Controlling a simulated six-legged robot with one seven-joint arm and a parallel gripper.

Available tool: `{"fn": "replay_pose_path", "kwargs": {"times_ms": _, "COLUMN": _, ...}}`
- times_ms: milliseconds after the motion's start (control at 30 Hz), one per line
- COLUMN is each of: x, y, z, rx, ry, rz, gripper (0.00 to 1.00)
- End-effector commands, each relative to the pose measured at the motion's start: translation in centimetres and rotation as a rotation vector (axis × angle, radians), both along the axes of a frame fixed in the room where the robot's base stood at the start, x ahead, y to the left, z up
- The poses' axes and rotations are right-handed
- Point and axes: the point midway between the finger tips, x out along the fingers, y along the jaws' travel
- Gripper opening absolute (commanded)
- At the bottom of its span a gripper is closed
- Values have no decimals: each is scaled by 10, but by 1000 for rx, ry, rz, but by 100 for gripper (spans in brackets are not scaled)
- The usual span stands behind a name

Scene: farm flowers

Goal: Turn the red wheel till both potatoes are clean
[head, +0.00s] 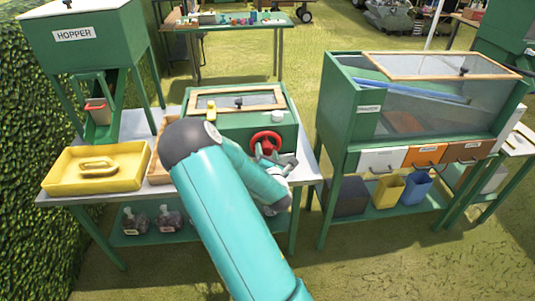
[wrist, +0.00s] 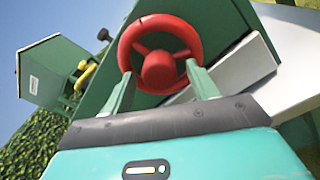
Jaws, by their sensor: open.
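The red wheel (head: 266,141) is on the front of a green box (head: 228,131) with a wood-framed clear lid (head: 238,101), on the table. My gripper (head: 268,155) is at the wheel, partly hidden behind my arm in the head view. In the wrist view the red wheel (wrist: 158,72) fills the top middle. My open gripper (wrist: 160,76) has one finger at each side of the wheel's lower rim. I cannot tell whether the fingers touch it. No potatoes can be made out; the box's inside is not clear.
A yellow tray (head: 60,176) stands on the table at left, below a green hopper (head: 75,52). A yellow knob (head: 211,111) and a white knob (head: 278,116) are on the box. A green glazed cabinet (head: 345,110) stands close on the right.

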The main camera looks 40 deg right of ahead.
Motion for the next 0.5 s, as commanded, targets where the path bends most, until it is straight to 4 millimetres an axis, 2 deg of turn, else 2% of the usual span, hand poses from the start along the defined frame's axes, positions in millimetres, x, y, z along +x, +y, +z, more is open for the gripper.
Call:
{"fn": "replay_pose_path", "kwargs": {"times_ms": 100, "x": 0, "y": 0, "z": 0, "rx": 0, "ry": 0, "rz": 0, "gripper": 59}}
{"fn": "replay_pose_path", "kwargs": {"times_ms": 333, "x": 0, "y": 0, "z": 0, "rx": 0, "ry": 0, "rz": 0, "gripper": 14}}
{"fn": "replay_pose_path", "kwargs": {"times_ms": 500, "x": -1, "y": 0, "z": 0, "rx": 3, "ry": -2, "rz": 0, "gripper": 14}}
